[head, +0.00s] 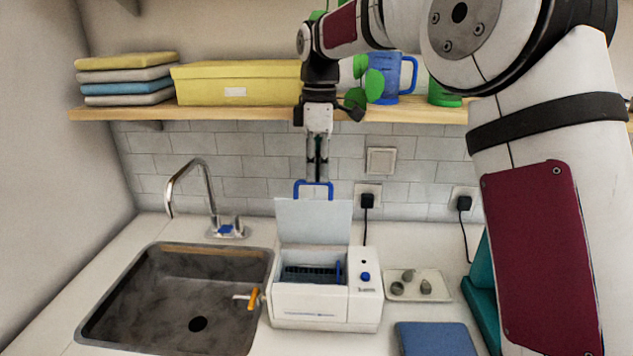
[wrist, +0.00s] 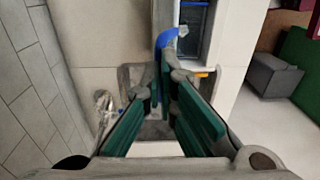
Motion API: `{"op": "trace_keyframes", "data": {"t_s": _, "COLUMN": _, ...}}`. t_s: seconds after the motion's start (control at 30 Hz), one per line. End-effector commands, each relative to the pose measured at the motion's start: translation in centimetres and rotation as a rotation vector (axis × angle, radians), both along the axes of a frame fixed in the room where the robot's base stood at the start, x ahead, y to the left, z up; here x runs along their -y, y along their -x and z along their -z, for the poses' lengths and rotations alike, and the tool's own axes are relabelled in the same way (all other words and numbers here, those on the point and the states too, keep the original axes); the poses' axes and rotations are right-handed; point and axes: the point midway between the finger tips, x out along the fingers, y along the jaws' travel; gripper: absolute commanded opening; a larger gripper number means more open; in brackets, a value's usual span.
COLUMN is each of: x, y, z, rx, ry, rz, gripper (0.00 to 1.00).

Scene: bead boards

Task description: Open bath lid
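The bath (head: 310,301) is a white box on the counter, right of the sink. Its pale lid (head: 314,222) stands raised, close to upright, at the back. The dark interior (head: 312,274) with a rack shows below it. A blue handle (head: 314,184) tops the lid, and it also shows at the fingertips in the wrist view (wrist: 164,42). My gripper (head: 316,178) points down at this handle from above. Its green-padded fingers (wrist: 161,75) come close together around the handle and look shut on it. The exact contact is partly hidden by the fingers.
The sink (head: 165,300) and tap (head: 205,195) are left of the bath. A tray with stones (head: 418,285) and a blue pad (head: 435,339) lie to the right. A shelf (head: 225,113) with a yellow box (head: 238,83) and mugs runs above, close to my wrist.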

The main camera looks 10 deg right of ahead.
Motion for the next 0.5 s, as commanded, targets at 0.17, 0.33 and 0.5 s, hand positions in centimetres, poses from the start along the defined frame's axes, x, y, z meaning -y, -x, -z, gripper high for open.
{"op": "trace_keyframes", "data": {"t_s": 0.17, "x": 0.37, "y": -0.05, "z": 2.51, "rx": -0.05, "ry": 0.01, "rz": -0.002, "gripper": 0.19}}
{"op": "trace_keyframes", "data": {"t_s": 0.33, "x": 0.33, "y": 0.02, "z": 2.51, "rx": -0.052, "ry": 0.01, "rz": -0.001, "gripper": 0.29}}
{"op": "trace_keyframes", "data": {"t_s": 0.5, "x": 0.28, "y": 0.07, "z": 2.33, "rx": -0.05, "ry": 0.009, "rz": -0.001, "gripper": 0.29}}
